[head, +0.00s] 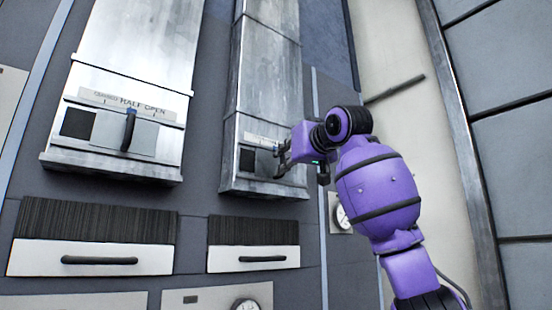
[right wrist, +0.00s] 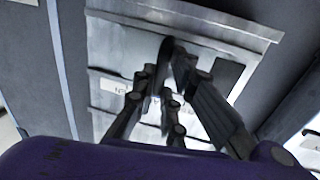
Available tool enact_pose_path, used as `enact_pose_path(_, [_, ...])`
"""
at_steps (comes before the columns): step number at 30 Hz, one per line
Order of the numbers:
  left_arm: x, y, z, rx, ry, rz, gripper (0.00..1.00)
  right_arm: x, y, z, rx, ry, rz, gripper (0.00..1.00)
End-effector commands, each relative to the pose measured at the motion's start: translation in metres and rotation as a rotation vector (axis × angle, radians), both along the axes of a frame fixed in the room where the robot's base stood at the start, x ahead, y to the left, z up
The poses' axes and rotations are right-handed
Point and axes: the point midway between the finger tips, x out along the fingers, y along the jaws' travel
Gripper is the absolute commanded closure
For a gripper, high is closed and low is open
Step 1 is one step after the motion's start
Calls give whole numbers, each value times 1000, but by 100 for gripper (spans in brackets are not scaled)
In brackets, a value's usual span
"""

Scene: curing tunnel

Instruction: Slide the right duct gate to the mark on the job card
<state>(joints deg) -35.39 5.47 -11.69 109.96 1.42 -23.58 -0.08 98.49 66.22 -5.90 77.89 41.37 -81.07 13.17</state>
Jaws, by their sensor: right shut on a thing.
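The right duct (head: 268,80) is a tall metal column with a gate plate (head: 263,163) near its lower end. A dark opening (head: 247,160) shows at the left of the gate, and a pale label strip (head: 262,140) lies above it. My right gripper (head: 281,160) is at the gate, shut on its dark upright handle (right wrist: 166,62), which shows in the right wrist view. The fingers and wrist hide much of the plate and label. The job card cannot be made out. My left gripper is not in view.
A left duct (head: 135,50) has its own gate with a black handle (head: 128,130) under a scale reading "HALF OPEN". Below the ducts are two white drawers (head: 90,258) (head: 252,258) with dark bristle strips above. A round gauge (head: 343,217) sits at the right, partly behind my arm.

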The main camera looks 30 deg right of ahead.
Motion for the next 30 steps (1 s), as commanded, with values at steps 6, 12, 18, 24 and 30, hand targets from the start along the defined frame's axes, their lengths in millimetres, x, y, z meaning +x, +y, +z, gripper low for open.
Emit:
enact_pose_path(6, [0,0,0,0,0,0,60,0,-4,1,0,-3,-2,100])
enact_pose_path(12, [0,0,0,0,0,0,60,0,-3,0,0,-2,-1,73])
enact_pose_path(18, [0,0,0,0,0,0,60,0,-3,0,0,-2,0,70])
enact_pose_path(24, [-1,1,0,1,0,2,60,-4,-2,1,-1,-3,0,70])
enact_pose_path(30, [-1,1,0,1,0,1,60,-36,1,2,-3,-6,-1,70])
